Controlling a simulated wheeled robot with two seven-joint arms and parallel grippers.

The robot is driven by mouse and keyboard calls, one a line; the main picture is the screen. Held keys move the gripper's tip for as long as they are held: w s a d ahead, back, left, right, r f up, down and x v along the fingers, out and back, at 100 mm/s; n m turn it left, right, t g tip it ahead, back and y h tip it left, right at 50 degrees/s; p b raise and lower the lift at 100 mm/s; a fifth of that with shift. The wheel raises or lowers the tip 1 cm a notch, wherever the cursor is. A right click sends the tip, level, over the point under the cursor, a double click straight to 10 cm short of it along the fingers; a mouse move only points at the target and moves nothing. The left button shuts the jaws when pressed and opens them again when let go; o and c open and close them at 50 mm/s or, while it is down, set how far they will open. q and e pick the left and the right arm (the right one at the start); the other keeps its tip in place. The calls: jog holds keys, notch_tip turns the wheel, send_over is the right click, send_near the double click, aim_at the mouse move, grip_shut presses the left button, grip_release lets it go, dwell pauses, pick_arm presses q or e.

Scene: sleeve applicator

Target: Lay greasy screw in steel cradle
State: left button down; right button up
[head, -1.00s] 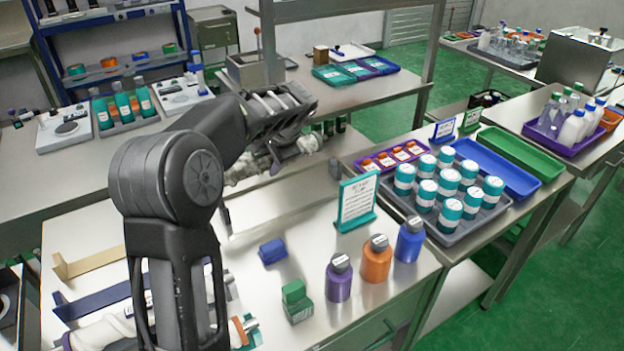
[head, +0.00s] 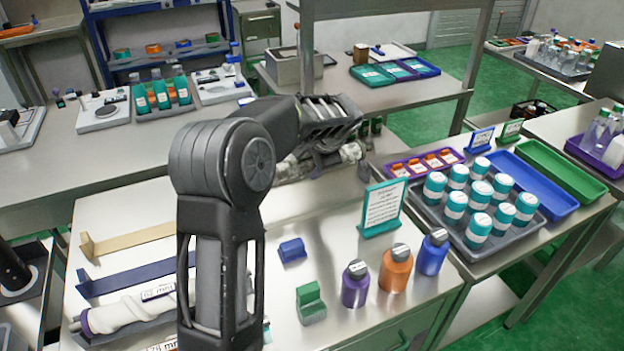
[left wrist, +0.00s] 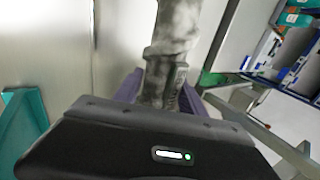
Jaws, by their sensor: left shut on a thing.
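My left gripper (head: 328,148) is shut on a mottled grey-white screw (head: 350,153), held roughly level above the back of the steel table (head: 245,262). In the left wrist view the screw (left wrist: 170,50) sits between purplish fingers (left wrist: 190,100), and its far end is cut off. At the table's left are a tan cradle (head: 130,239) and a navy cradle (head: 130,278), both empty. In front of them a white screw with a purple end (head: 130,312) lies on a dark grey support. I cannot tell for sure which is the steel cradle. My right gripper is not in view.
A green block (head: 310,303), a blue block (head: 292,250), purple (head: 355,287), orange (head: 396,270) and blue (head: 432,254) bottles and a teal sign (head: 382,208) stand right of my arm. Bare table lies between cradles and blocks.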

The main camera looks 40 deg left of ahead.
pick_arm(q)
jog(key=shift+f, duration=0.15)
jog(key=shift+f, duration=2.5)
jog(key=shift+f, duration=0.2)
jog(key=c, duration=0.7)
grip_release()
jog(key=shift+o, duration=0.2)
jog(key=shift+r, duration=0.15)
jog(key=b+v, duration=0.1)
jog(key=v, duration=1.1)
